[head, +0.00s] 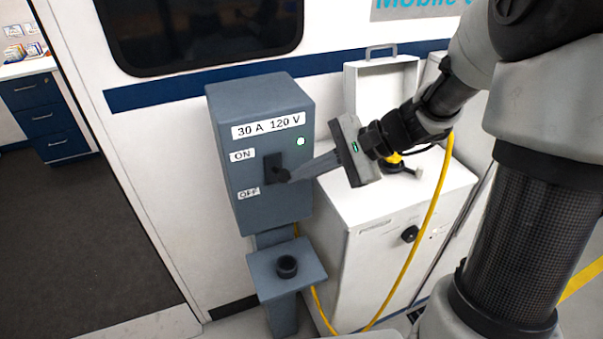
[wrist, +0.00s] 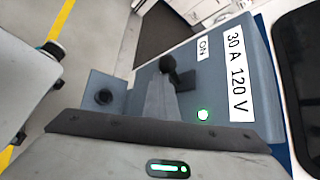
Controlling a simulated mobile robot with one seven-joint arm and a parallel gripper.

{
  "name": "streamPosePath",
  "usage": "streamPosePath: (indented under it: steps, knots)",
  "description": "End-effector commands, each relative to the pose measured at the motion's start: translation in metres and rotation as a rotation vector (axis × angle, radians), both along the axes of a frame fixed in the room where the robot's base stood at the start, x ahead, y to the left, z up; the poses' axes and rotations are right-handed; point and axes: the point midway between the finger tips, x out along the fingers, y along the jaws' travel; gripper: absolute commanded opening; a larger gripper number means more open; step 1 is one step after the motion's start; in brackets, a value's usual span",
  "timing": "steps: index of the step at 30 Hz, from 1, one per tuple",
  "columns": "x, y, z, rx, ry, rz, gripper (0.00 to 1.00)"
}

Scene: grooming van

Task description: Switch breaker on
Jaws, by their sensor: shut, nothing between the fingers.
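The breaker box (head: 222,120) is a blue-grey box labelled "30 A 120 V" on a post beside the van wall. Its front has an ON label (head: 242,155) above an OFF label (head: 248,193). The black breaker lever (head: 275,168) sits right of these labels; its exact tilt is hard to tell. A small light (head: 301,141) at the upper right glows green in the wrist view (wrist: 203,115). My gripper (head: 291,174) is shut and empty, its fingertips at the lever from the right. It also shows in the wrist view (wrist: 160,86), partly covering the lever (wrist: 182,76); contact is unclear.
A grey shelf with a round black socket (head: 287,266) juts out below the box. A white cabinet (head: 375,235) stands close on the right, with a yellow cable (head: 418,240) hanging down its front. The open van doorway (head: 80,230) is at left.

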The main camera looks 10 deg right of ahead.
Motion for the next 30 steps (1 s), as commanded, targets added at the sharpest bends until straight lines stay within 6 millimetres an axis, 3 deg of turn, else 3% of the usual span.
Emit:
streamPosePath:
  steps: [5, 11, 12, 18, 24, 30]
  knots:
    - [0.003, -0.001, -0.01, 0.003, -0.001, 0.001, 0.0]
    - [0.013, -0.01, -0.048, 0.0, 0.001, 0.003, 0.0]
    - [0.016, -0.018, -0.026, -0.001, -0.006, 0.0, 0.0]
    - [0.024, -0.05, 0.007, -0.001, -0.005, 0.002, 0.0]
    - [0.029, -0.07, 0.028, -0.001, -0.002, 0.002, 0.0]
    - [0.03, -0.077, 0.035, -0.001, 0.0, 0.003, 0.0]
